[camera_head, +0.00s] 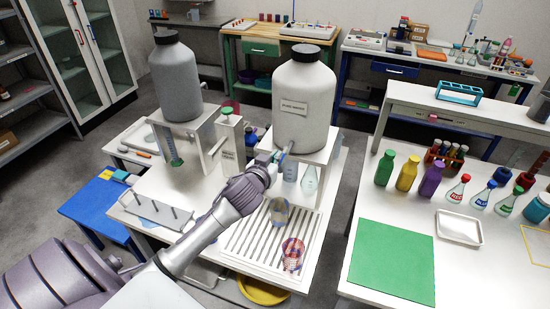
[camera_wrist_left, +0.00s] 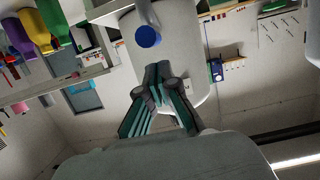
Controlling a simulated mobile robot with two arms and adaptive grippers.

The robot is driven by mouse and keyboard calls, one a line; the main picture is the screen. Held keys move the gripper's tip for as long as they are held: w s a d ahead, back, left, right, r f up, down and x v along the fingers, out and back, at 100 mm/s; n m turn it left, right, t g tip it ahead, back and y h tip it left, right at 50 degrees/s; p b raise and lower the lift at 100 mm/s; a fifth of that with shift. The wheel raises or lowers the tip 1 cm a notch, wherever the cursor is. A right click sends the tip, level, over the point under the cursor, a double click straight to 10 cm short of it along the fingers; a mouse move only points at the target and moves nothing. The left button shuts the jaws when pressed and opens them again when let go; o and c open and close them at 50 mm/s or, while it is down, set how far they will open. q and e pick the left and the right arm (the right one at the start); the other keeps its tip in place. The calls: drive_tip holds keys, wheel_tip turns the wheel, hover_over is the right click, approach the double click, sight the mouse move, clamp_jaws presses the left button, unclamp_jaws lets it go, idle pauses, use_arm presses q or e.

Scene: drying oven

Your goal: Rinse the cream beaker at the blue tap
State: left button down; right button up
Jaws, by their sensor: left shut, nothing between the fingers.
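The blue tap (camera_wrist_left: 148,37) shows in the left wrist view as a round blue knob on the large white carboy. In the head view the white carboy (camera_head: 303,100) stands on a white stand. My left gripper (camera_head: 278,157) is shut and empty, up at the carboy's tap. Its closed fingertips (camera_wrist_left: 158,72) are just below the blue knob in the wrist view; I cannot tell whether they touch. My right gripper is out of view.
A beaker with red and purple marks (camera_head: 292,254) stands at the front of the slatted rack (camera_head: 246,241). Clear glassware (camera_head: 309,180) stands under the carboy stand. A grey carboy (camera_head: 175,80) stands to the left. The right table has bottles, flasks and a bare green mat (camera_head: 392,262).

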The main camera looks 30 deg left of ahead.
use_arm(q)
drive_tip(key=shift+s+f, duration=0.15)
drive_tip(key=shift+f, duration=0.55)
drive_tip(key=shift+f, duration=0.15)
wheel_tip(320, 180, down, 2)
drive_tip(key=t+b, duration=0.2)
drive_tip(key=b, duration=0.6)
drive_tip(key=shift+s+t, duration=0.1)
drive_tip(key=shift+t, duration=0.2)
idle(1.1)
